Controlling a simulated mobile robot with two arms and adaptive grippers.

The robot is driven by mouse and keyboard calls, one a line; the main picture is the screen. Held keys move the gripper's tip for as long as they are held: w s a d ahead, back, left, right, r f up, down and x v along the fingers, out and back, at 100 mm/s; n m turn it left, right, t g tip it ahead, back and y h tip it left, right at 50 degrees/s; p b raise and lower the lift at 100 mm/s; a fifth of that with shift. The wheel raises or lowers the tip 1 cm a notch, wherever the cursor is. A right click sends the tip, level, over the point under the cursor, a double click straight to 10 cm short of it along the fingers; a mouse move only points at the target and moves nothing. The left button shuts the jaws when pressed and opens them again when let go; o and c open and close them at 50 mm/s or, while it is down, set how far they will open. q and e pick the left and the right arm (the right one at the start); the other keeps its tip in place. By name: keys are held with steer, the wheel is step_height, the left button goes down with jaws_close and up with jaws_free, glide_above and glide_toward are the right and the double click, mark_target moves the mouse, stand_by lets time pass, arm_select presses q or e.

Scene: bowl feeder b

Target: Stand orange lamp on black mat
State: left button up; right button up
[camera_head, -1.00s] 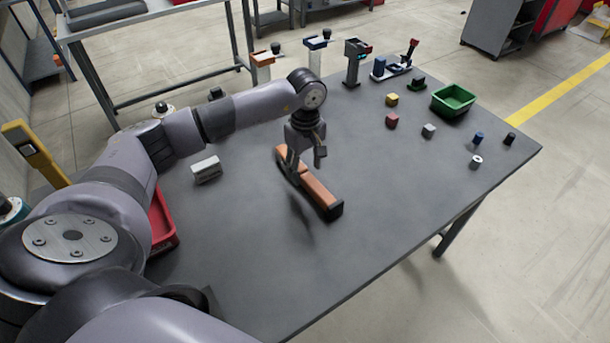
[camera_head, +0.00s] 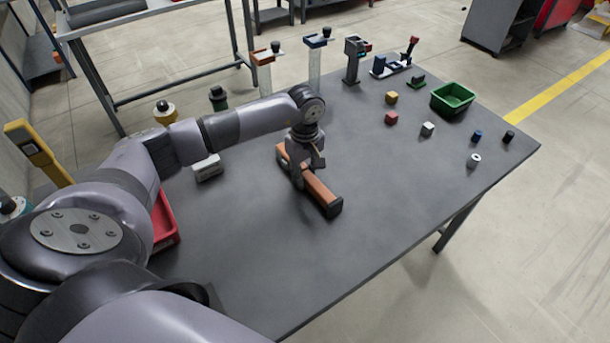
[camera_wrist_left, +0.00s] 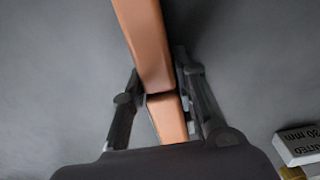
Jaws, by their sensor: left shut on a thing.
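The orange lamp (camera_head: 321,190) is a long orange bar with a black end, lying on its side on the dark grey table (camera_head: 400,200). My left gripper (camera_head: 308,176) is shut on the lamp around its middle, from above. In the left wrist view the lamp (camera_wrist_left: 145,42) runs between the two fingers (camera_wrist_left: 160,90). The gripper hides part of the lamp's far half. I cannot make out a black mat apart from the dark table top. My right gripper is not in view.
A grey-white block (camera_head: 207,168) lies left of the lamp, and a red tray (camera_head: 166,222) stands nearer my left arm. Small blocks, including a red one (camera_head: 391,118), and a green bin (camera_head: 452,98) stand at the right. The table's front middle is clear.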

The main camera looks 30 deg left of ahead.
arm_select(q)
jaws_close()
steer(key=shift+r, duration=0.1)
